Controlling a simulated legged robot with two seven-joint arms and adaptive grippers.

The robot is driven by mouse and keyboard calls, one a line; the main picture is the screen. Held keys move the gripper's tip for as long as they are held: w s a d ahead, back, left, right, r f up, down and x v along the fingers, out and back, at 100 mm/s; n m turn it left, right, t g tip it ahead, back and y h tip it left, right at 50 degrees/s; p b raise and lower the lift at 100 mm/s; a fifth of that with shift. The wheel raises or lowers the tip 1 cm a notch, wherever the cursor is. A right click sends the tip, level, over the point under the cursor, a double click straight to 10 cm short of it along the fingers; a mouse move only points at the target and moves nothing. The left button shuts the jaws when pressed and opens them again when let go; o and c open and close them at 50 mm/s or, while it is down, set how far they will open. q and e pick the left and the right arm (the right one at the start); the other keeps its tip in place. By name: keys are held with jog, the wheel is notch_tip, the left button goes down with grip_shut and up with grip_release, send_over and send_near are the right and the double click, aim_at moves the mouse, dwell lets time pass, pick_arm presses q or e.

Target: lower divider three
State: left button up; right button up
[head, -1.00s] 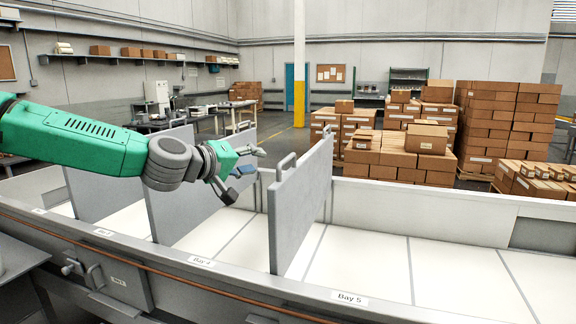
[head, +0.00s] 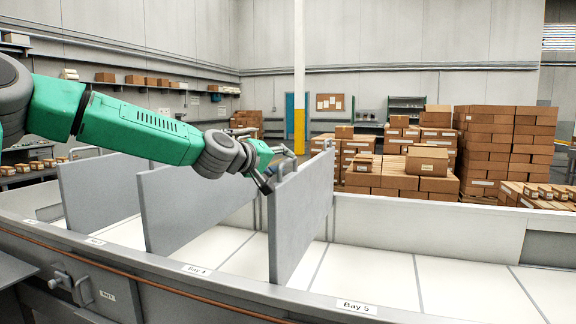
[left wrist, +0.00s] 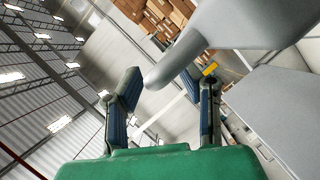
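Three upright grey divider panels stand across the long trough in the head view: a left one (head: 100,185), a middle one (head: 180,215) and a right one (head: 300,225) between Bay 4 and Bay 5. No divider numbers are readable. Contact cannot be told. My right gripper is out of view.
The trough's near rim (head: 240,285) carries bay labels and a latch (head: 65,280). The white trough floor right of the right divider (head: 450,285) is clear. Stacked cartons (head: 505,140) stand beyond the trough's back wall.

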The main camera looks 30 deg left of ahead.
pick_arm(q)
jog(key=shift+w+a+f, duration=0.1)
jog(key=shift+w+f, duration=0.05)
jog(key=shift+w, duration=0.35)
jog(key=shift+w+a+f, duration=0.1)
jog(key=shift+w+f, duration=0.05)
jog(key=shift+w, duration=0.35)
jog(key=shift+d, duration=0.2)
jog(key=shift+d+r, duration=0.1)
jog(key=shift+d, duration=0.1)
grip_shut()
jog(key=b, duration=1.3)
send_near(296, 234)
jog(key=w, duration=0.5)
jog(key=shift+w+d+r, duration=0.25)
jog(key=shift+w+d, duration=0.05)
jog(key=shift+f+b, duration=0.6)
jog(key=shift+f, duration=0.15)
